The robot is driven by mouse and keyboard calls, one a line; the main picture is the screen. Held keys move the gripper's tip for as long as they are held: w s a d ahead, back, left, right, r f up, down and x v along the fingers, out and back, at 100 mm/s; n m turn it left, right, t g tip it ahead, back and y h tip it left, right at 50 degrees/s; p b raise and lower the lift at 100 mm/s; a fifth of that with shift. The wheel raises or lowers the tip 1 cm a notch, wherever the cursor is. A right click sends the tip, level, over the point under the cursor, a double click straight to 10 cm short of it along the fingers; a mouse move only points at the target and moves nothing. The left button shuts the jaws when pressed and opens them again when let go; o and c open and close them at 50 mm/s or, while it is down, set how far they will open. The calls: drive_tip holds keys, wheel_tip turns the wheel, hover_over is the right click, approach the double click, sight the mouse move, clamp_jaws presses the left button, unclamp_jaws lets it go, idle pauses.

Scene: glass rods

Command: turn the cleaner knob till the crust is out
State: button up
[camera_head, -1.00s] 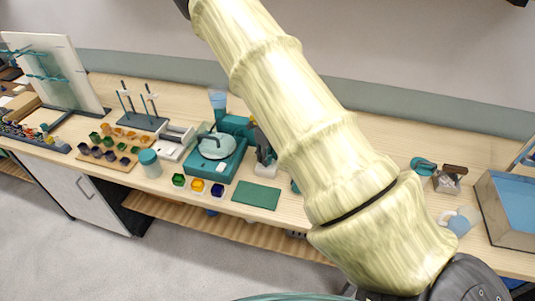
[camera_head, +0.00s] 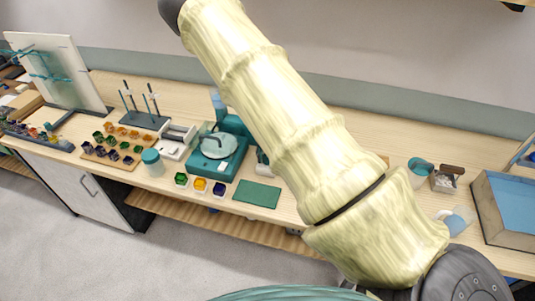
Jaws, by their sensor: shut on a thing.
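I cannot make out a cleaner knob or any crust. A small white and teal device (camera_head: 262,160) stands on the bench, partly hidden behind my pale arm; which device is the cleaner is not clear. My arm crosses the view from lower right to upper left, and its far part leaves the picture at the top. My gripper is not visible, so its hold cannot be seen.
A teal machine with a round plate (camera_head: 217,150) stands left of my arm, with a green mat (camera_head: 257,194) and small colour pots (camera_head: 199,185) in front.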

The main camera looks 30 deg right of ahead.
drive_tip(key=shift+w+r+m, duration=0.1)
drive_tip(key=shift+w+m, duration=0.05)
drive_tip(key=shift+m, duration=0.6)
drive_tip(key=shift+w+r+m, duration=0.1)
drive_tip(key=shift+m, duration=0.65)
drive_tip(key=o, duration=0.7)
drive_tip(key=shift+o, duration=0.2)
drive_tip(key=shift+s+f, duration=0.1)
wheel_tip(320, 180, up, 12)
